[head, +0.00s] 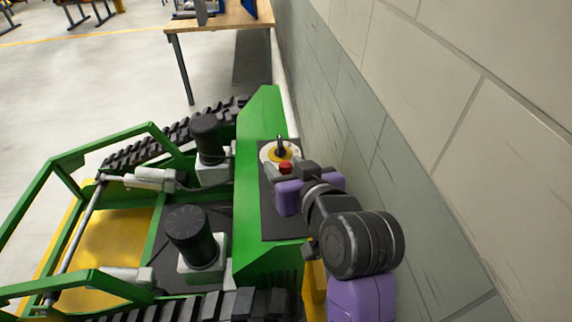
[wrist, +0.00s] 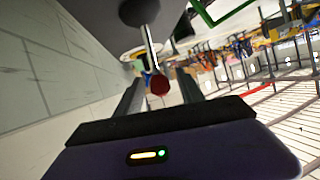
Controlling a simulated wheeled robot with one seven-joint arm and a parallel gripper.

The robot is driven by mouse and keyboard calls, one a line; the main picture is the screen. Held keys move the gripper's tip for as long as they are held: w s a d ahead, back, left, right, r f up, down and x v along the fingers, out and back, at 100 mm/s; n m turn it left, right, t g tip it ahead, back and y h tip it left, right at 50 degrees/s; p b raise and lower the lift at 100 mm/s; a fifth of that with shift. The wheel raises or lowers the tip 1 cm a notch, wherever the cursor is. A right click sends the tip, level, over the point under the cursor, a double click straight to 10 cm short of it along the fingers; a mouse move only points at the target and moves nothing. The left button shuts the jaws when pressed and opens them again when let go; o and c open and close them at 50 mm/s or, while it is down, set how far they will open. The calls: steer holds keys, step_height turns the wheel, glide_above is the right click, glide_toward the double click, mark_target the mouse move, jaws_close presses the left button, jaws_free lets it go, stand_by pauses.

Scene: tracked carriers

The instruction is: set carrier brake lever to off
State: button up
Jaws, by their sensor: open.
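A lever with a red knob (head: 286,168) stands on the dark top panel of the green carrier (head: 262,115). In the wrist view the red knob (wrist: 158,84) shows on a thin metal rod, in the gap between my two fingers. My gripper (head: 284,174) is open and reaches over the panel from the near right. I cannot tell whether either finger touches the knob. A black lever (head: 281,145) stands on a round yellow and white base just beyond. A black knob (wrist: 138,12) also shows at the top of the wrist view. Lever markings are not readable.
A block wall (head: 345,95) runs close along the carrier's right side. Two black cylinders (head: 190,232) and rubber tracks lie to the left. A wooden table (head: 225,20) stands beyond the carrier. Open floor (head: 90,85) lies at the far left.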

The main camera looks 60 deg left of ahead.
jaws_close()
stand_by(1.4)
